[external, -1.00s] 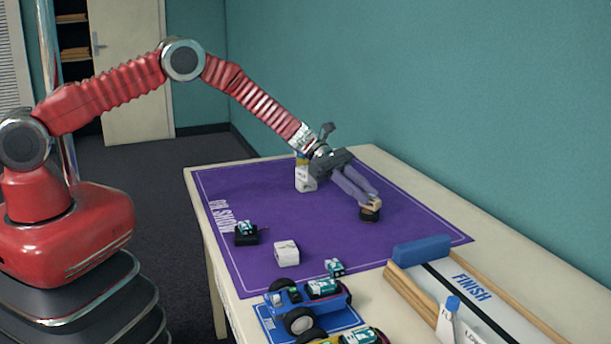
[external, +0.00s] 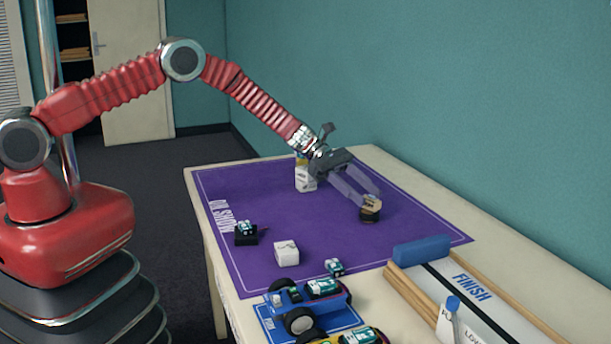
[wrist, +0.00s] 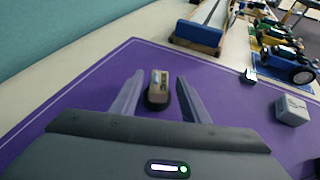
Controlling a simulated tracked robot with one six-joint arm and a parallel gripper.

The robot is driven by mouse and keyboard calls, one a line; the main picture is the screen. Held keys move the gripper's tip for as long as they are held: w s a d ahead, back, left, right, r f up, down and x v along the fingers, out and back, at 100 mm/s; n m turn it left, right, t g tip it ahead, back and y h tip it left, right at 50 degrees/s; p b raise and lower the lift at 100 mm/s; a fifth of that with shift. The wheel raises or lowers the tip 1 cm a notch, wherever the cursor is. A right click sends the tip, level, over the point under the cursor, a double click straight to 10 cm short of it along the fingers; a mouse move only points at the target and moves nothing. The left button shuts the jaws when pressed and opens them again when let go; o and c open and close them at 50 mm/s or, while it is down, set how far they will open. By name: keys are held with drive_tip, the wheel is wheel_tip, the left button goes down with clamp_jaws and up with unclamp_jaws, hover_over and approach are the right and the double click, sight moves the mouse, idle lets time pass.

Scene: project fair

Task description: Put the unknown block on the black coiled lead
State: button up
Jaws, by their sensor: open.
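A tan block with dark markings, which I take for the unknown block (external: 371,203), rests on the dark round coil, the black coiled lead (external: 369,217), on the purple mat. The wrist view shows the block (wrist: 159,83) on top of the coil (wrist: 158,104), between my spread fingers. My gripper (external: 370,196) is open, with its fingers either side of the block. In the wrist view, a gap shows between each finger and the block. Most of the coil's top is hidden by the block.
A white block (external: 286,253), a black holder (external: 246,239) with a teal-and-white block and a white carton (external: 305,180) stand on the purple mat (external: 290,215). Toy cars (external: 305,303) and a FINISH track (external: 465,288) with a blue end pad (external: 421,250) lie nearer. Mat around the coil is clear.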

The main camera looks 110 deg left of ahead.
drive_tip(key=v, duration=1.2)
drive_tip(key=shift+f, duration=0.1)
idle(0.4)
drive_tip(key=w+d+r+m+g+h, duration=0.1)
drive_tip(key=w+d+r+m+g, duration=0.15)
drive_tip(key=d+r, duration=0.4)
drive_tip(key=w+d+r+m+g, duration=0.1)
drive_tip(key=d+r+m, duration=0.25)
drive_tip(key=d, duration=0.55)
drive_tip(key=s+d+r+m+g, duration=0.2)
drive_tip(key=d+r+m, duration=0.2)
drive_tip(key=d, duration=0.5)
drive_tip(key=s+d+r+m+g, duration=0.1)
drive_tip(key=s+d+r+m, duration=0.25)
drive_tip(key=d, duration=0.55)
drive_tip(key=s+d+r+m+g+y, duration=0.25)
drive_tip(key=s+d+r+m, duration=0.25)
drive_tip(key=s+d+m, duration=0.45)
drive_tip(key=s+d+m+t+y, duration=0.1)
drive_tip(key=s+d+m, duration=0.3)
drive_tip(key=s, duration=0.3)
drive_tip(key=s+d+m+t+y, duration=0.1)
drive_tip(key=s+d+m+y, duration=0.1)
drive_tip(key=s+d+m, duration=0.2)
drive_tip(key=shift+s, duration=1.9)
drive_tip(key=shift+y, duration=0.25)
